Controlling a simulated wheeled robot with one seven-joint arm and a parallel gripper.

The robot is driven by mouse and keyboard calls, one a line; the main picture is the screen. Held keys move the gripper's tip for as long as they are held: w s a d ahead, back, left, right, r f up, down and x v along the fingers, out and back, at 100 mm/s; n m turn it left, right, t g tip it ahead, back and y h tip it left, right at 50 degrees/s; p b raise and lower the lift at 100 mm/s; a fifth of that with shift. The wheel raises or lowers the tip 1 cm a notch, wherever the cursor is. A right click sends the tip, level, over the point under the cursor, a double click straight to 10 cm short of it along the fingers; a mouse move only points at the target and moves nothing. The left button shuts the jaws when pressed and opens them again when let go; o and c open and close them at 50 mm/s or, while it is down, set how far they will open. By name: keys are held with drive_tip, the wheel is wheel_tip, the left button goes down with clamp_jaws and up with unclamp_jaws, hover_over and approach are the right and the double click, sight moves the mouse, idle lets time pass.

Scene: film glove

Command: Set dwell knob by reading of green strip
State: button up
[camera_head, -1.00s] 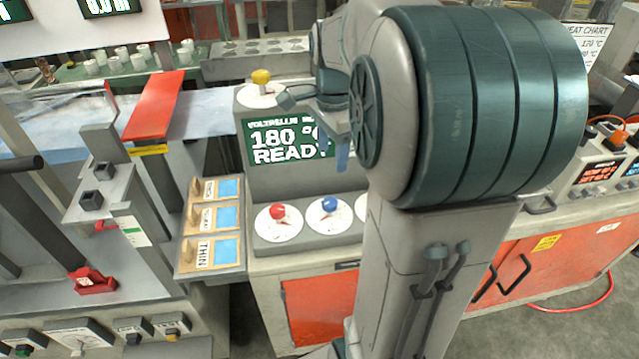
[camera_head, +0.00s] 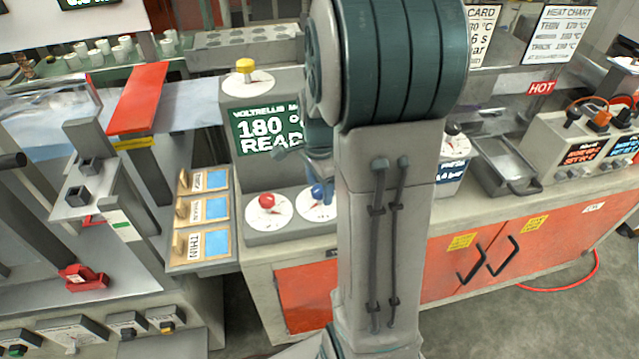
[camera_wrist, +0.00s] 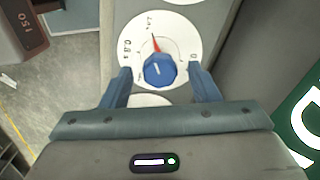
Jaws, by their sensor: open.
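The blue knob (camera_wrist: 160,71) sits on a white dial (camera_wrist: 187,38) in the wrist view, its red pointer aimed toward the top, slightly left. The dial's small numbers are hard to read. My gripper (camera_wrist: 161,77) is open, one finger on each side of the blue knob; I cannot tell whether they touch it. In the head view the blue knob (camera_head: 318,190) is partly behind my arm. The red knob (camera_head: 267,201) is to its left and the yellow knob (camera_head: 245,66) is above the green display (camera_head: 268,131) reading 180 °C READY. I cannot pick out a green strip.
Sample cards with blue swatches (camera_head: 215,209) stand left of the panel, one marked THIN. A heat chart (camera_head: 560,35) and a partly hidden card (camera_head: 482,33) hang at the back right. A HOT label (camera_head: 541,87) and a metal tray (camera_head: 508,160) are at right.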

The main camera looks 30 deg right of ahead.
drive_tip(key=c, duration=1)
drive_tip(key=shift+o, duration=0.2)
drive_tip(key=shift+n, duration=0.3)
drive_tip(key=n+b, duration=0.1)
drive_tip(key=n, duration=0.3)
drive_tip(key=n+b, duration=0.1)
drive_tip(key=n, duration=0.5)
drive_tip(key=n+b, duration=0.1)
drive_tip(key=n, duration=0.6)
drive_tip(key=n+b, duration=0.1)
drive_tip(key=n, duration=0.5)
drive_tip(key=shift+w+a, duration=0.1)
drive_tip(key=shift+r, duration=0.1)
